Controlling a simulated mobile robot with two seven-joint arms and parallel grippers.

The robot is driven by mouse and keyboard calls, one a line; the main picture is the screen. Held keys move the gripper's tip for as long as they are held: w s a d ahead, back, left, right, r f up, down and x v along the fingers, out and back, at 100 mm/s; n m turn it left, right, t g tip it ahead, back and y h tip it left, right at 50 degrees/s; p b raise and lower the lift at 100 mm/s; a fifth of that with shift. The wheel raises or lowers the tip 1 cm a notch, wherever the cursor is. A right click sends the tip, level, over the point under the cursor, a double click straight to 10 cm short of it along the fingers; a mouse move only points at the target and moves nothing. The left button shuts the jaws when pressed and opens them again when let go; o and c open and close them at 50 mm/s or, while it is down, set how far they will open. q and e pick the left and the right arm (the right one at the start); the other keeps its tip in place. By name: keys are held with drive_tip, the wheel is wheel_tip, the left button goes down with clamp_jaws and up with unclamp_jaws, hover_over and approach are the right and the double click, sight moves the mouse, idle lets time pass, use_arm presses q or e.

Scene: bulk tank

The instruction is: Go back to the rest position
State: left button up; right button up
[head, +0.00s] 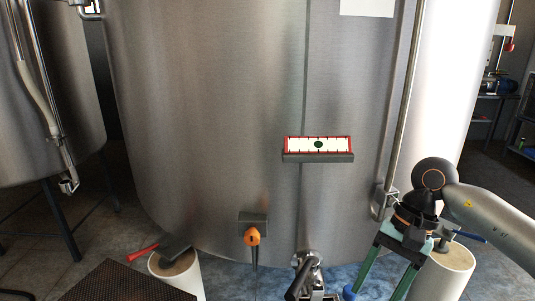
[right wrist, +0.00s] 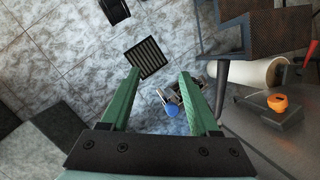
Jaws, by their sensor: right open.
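My right gripper (head: 374,292) reaches in from the right in the head view, in front of the lower right of the steel tank (head: 215,110). Its two green fingers point down and are spread apart. In the right wrist view the gripper (right wrist: 160,73) is open, with nothing between its fingertips. The floor and a dark slatted grate (right wrist: 150,57) show beyond them. A metal outlet valve (head: 306,270) sits low on the tank, left of the gripper. A blue round part (right wrist: 172,110) shows between the fingers, farther down. My left gripper is in neither view.
A red-framed level (head: 318,144) rests on a tank ledge. An orange-headed tool (head: 252,237) hangs below left. White cylindrical stands (head: 192,282) and (head: 446,278) flank the tank's foot; the right one is close to my gripper. A dark perforated platform (head: 122,284) lies front left.

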drive_tip(key=d+m, duration=0.2)
drive_tip(key=d, duration=0.4)
drive_tip(key=s+a+f+m+t+y, duration=0.2)
drive_tip(key=a+f+m+t+y, duration=0.1)
drive_tip(key=a+m+y, duration=1)
drive_tip(key=w+d+f+m+t+h, duration=0.2)
drive_tip(key=d+f+m+t+h, duration=0.25)
drive_tip(key=m, duration=0.75)
drive_tip(key=w+d+f+m+t+h, duration=0.1)
drive_tip(key=d+f+m+t+h, duration=0.15)
drive_tip(key=f+m+t, duration=0.7)
drive_tip(key=s+d+f+m+g+h, duration=0.7)
drive_tip(key=s+d+f+m+h, duration=0.2)
drive_tip(key=s+d+f+m, duration=0.55)
drive_tip(key=a+r+m+t+y, duration=0.1)
drive_tip(key=a+r+m+y, duration=0.15)
drive_tip(key=a+m, duration=1.3)
use_arm(q)
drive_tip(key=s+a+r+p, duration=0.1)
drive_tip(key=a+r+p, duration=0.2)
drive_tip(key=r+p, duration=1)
drive_tip(key=p, duration=0.4)
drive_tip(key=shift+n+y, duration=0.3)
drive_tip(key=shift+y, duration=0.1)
use_arm(e)
wheel_tip(320, 180, up, 13)
drive_tip(key=a+n, duration=0.1)
drive_tip(key=n, duration=0.3)
drive_tip(key=shift+s+t+h, duration=0.3)
drive_tip(key=shift+s+h, duration=0.15)
